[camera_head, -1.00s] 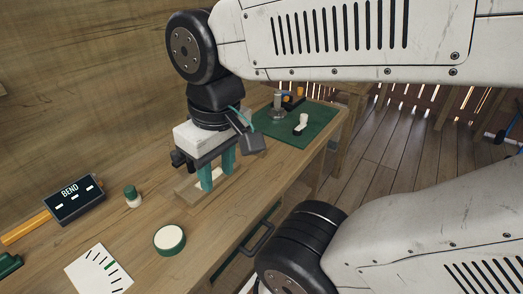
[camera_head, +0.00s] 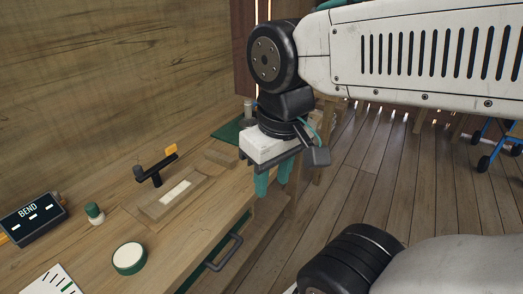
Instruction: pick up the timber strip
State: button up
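I cannot clearly tell which piece is the timber strip. A low wooden piece (camera_head: 148,207) with a pale strip (camera_head: 175,191) along its top lies on the workbench. A small plain wooden block (camera_head: 220,158) lies farther back, near the green mat. My gripper (camera_head: 272,186) points down with its two teal fingers apart. It appears open, with nothing clearly visible between the fingers. In the picture it is to the right of both wooden pieces, at the bench's front edge; its height there is hard to judge.
A black stand with a yellow end (camera_head: 156,165) rises behind the low wooden piece. A round white-topped green tin (camera_head: 129,257), a small green-capped bottle (camera_head: 94,212) and a BEND display (camera_head: 32,217) stand at left. A drawer handle (camera_head: 224,252) juts from the bench front.

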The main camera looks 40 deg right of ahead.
aim_at(228, 162)
jog(key=z, duration=1.85)
jog(key=i, duration=1.45)
jog(key=u, duration=3.5)
